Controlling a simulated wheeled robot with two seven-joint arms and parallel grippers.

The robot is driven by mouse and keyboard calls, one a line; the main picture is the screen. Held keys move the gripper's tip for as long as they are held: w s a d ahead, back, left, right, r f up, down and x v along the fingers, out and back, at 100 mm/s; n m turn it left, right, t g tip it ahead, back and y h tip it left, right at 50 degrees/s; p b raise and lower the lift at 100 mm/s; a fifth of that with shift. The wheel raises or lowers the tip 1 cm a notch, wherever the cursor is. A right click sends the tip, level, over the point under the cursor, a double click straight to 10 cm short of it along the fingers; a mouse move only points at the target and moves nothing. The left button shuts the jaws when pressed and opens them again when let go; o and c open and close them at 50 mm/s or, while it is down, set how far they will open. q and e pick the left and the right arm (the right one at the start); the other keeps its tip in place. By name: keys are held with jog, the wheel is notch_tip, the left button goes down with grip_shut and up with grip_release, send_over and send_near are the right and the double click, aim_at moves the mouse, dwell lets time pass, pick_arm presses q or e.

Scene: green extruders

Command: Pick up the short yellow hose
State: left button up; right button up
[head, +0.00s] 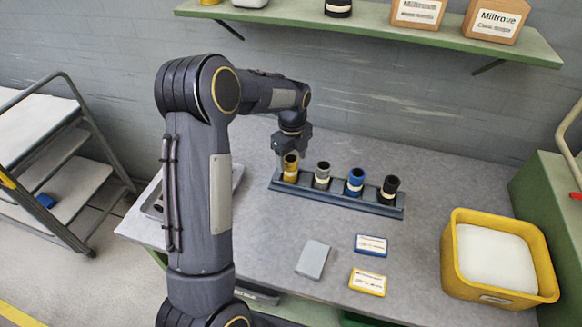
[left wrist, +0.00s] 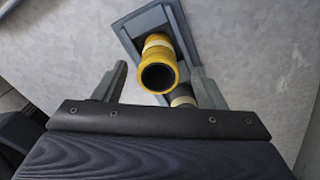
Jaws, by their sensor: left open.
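The short yellow hose (head: 290,168) stands in the leftmost place of a dark blue-grey rack (head: 330,195) on the table. It has a pale band and a dark open end. In the left wrist view the yellow hose (left wrist: 158,68) shows end-on, between and beyond the two fingers. My left gripper (head: 291,150) is directly over the hose's top in the head view. In the left wrist view the gripper (left wrist: 155,85) is open with its fingers apart; I cannot tell whether either touches the hose. My right gripper is not in view.
Grey (head: 322,176), blue (head: 355,182) and black (head: 389,189) hoses stand in the same rack, to the right. Blue (head: 371,245) and yellow (head: 367,282) labelled cards and a grey block (head: 313,259) lie in front. A yellow bin (head: 452,262) stands at right; a shelf (head: 400,38) hangs above.

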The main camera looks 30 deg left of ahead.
pick_arm(q)
notch_tip(320, 180, down, 4)
jog(key=shift+a+r+p, duration=0.15)
jog(key=shift+r+p, duration=0.1)
jog(key=shift+p, duration=0.05)
jog(key=c, duration=1.1)
jog(key=shift+c, duration=0.2)
jog(key=shift+r, duration=0.1)
